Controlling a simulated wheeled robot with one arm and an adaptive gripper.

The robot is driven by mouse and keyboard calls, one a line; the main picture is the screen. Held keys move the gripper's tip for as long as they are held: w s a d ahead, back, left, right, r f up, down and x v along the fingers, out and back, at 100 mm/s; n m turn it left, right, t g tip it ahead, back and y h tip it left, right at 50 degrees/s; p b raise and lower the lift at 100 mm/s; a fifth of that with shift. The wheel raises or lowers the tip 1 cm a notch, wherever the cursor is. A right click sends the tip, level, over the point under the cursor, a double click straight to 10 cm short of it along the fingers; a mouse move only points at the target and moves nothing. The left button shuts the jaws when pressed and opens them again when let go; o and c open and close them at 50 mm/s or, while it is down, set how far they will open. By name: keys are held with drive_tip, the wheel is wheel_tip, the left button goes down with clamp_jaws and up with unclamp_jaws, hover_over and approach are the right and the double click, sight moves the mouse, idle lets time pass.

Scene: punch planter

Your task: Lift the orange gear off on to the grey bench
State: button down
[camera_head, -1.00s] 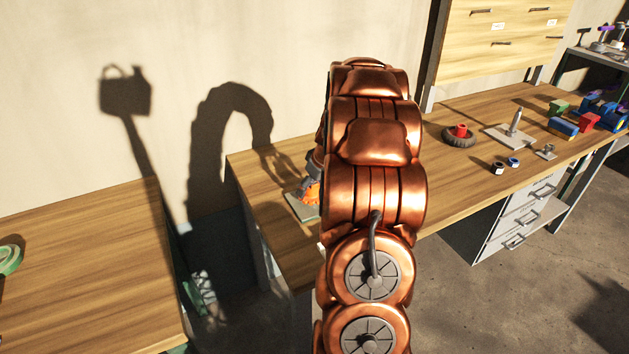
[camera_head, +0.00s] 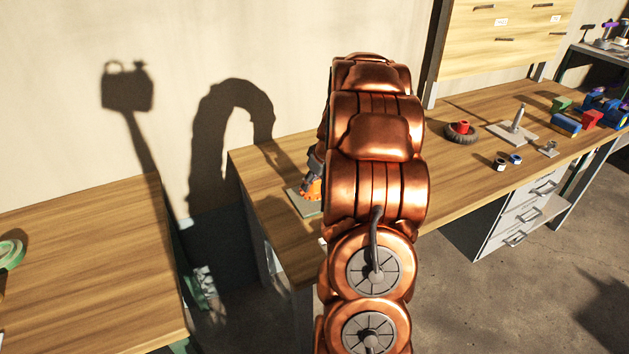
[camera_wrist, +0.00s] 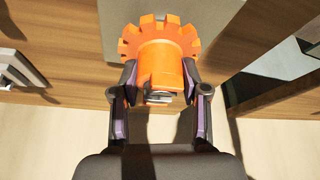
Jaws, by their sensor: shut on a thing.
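The orange gear (camera_wrist: 160,50) shows at the top middle of the wrist view, with its toothed rim away from me and its round hub towards me. My gripper (camera_wrist: 160,80) is shut on the hub, one finger on each side. A short metal post end (camera_wrist: 158,97) shows at the near end of the hub. In the head view the gear (camera_head: 311,189) is at or just above a grey plate (camera_head: 309,209) on the wooden-topped bench (camera_head: 270,215); any gap is unclear. My arm hides most of the gripper there.
Farther right along the bench are a red-hubbed wheel (camera_head: 461,132), a plate with an upright post (camera_head: 517,125), small rings (camera_head: 500,165) and several coloured blocks (camera_head: 565,124). Grey drawers (camera_head: 515,215) are below. Another wooden table (camera_head: 80,270) stands left across a gap.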

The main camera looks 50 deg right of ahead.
drive_tip(key=c, duration=1.1)
unclamp_jaws()
drive_tip(key=c, duration=0.8)
drive_tip(key=shift+o, duration=0.2)
drive_tip(key=shift+r, duration=3.55)
